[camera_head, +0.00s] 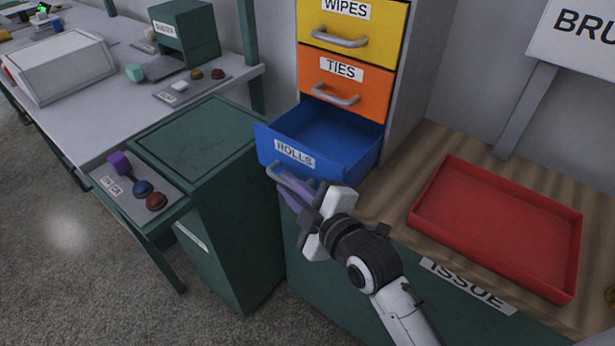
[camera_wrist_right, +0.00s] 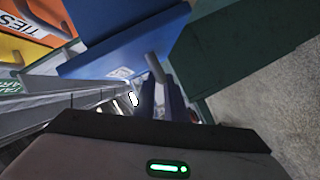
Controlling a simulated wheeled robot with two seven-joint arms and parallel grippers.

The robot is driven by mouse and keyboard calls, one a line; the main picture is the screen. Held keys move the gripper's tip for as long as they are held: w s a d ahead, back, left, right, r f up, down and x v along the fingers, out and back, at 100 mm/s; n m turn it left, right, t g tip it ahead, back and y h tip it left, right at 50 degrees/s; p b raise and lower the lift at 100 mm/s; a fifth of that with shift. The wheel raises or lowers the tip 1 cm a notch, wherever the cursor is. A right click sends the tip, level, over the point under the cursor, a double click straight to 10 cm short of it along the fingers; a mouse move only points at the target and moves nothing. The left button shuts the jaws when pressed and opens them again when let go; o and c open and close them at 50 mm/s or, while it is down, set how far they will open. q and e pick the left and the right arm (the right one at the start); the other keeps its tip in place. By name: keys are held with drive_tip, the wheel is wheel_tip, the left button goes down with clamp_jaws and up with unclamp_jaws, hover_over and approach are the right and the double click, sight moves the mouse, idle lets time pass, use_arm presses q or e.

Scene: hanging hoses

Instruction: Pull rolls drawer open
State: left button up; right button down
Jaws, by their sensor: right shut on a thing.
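The blue rolls drawer (camera_head: 318,140) is pulled well out of the cabinet, and its inside looks empty. Its front has a "ROLLS" label and a grey bar handle (camera_head: 280,176). My right gripper (camera_head: 296,190) is shut on this handle, in front of the drawer's lower edge. In the right wrist view the blue drawer (camera_wrist_right: 125,45) fills the upper middle, with the handle (camera_wrist_right: 156,70) reaching between the dark fingers (camera_wrist_right: 166,100). My left gripper does not show.
The orange ties drawer (camera_head: 343,90) and yellow wipes drawer (camera_head: 354,28) above are shut. A red tray (camera_head: 497,225) lies on the wooden counter (camera_head: 395,195) at right. A green cabinet (camera_head: 200,145) stands close at left, beside a grey bench (camera_head: 105,95).

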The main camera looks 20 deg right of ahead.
drive_tip(key=shift+f, duration=0.1)
drive_tip(key=c, duration=1.8)
unclamp_jaws()
drive_tip(key=v, duration=1)
drive_tip(key=shift+s, duration=0.2)
drive_tip(key=s+d+f+m+g, duration=0.1)
drive_tip(key=s+f+m, duration=0.3)
drive_tip(key=f, duration=0.5)
drive_tip(key=s+d+f+m+g+h, duration=0.1)
drive_tip(key=s+f+m+g, duration=0.2)
drive_tip(key=f, duration=0.6)
drive_tip(key=s+d+f+m+g+h, duration=0.1)
drive_tip(key=s+f+m, duration=0.4)
drive_tip(key=f, duration=0.5)
drive_tip(key=shift+s+d+f+m+g, duration=0.1)
drive_tip(key=shift+s+d+m+g, duration=0.1)
drive_tip(key=shift+s+g, duration=0.25)
drive_tip(key=shift+s+d+m+g, duration=0.2)
drive_tip(key=shift+s+g, duration=0.05)
drive_tip(key=shift+s, duration=0.45)
